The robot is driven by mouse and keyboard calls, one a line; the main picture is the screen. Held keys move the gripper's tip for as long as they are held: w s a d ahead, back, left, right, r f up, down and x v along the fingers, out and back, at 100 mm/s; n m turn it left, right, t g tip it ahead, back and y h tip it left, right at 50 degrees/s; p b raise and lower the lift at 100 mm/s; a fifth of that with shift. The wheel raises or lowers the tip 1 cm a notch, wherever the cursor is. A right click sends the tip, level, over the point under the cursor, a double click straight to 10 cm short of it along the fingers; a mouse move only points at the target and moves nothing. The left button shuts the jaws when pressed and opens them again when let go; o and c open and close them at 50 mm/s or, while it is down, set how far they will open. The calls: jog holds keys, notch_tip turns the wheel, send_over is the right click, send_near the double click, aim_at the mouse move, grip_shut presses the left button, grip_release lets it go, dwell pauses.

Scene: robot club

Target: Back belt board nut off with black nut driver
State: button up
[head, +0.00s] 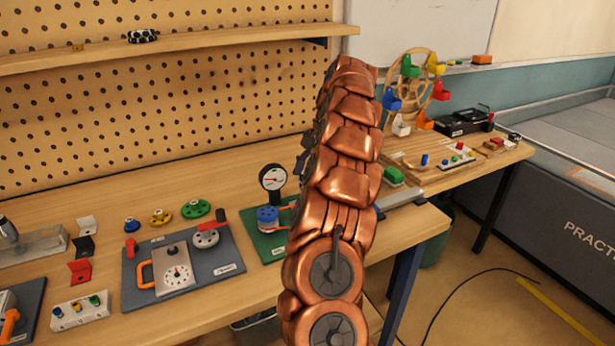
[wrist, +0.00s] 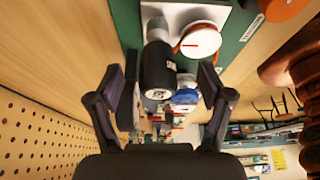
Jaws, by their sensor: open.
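My gripper (wrist: 165,92) is open in the wrist view, with its dark fingers spread apart. A black cylinder (wrist: 157,72) with a pale round end shows in the gap between them; I cannot tell whether it is the nut driver or a motor. It stands at a white plate on a green board (wrist: 236,48), apparently the belt board. A white pulley (wrist: 200,41) with an orange belt sits beside it. I see no contact between fingers and cylinder. No nut can be made out.
A green board (head: 268,246) with a dial gauge (head: 272,178) and blue knob stands left of my arm. A grey board (head: 140,287) with a dial plate lies farther left. The pegboard (head: 150,110) and shelf (head: 230,36) rise behind the bench.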

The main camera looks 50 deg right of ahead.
jog(key=shift+r, duration=0.1)
jog(key=shift+r+p, duration=2.65)
jog(key=shift+r, duration=0.05)
jog(key=o, duration=0.4)
jog(key=shift+a, duration=0.1)
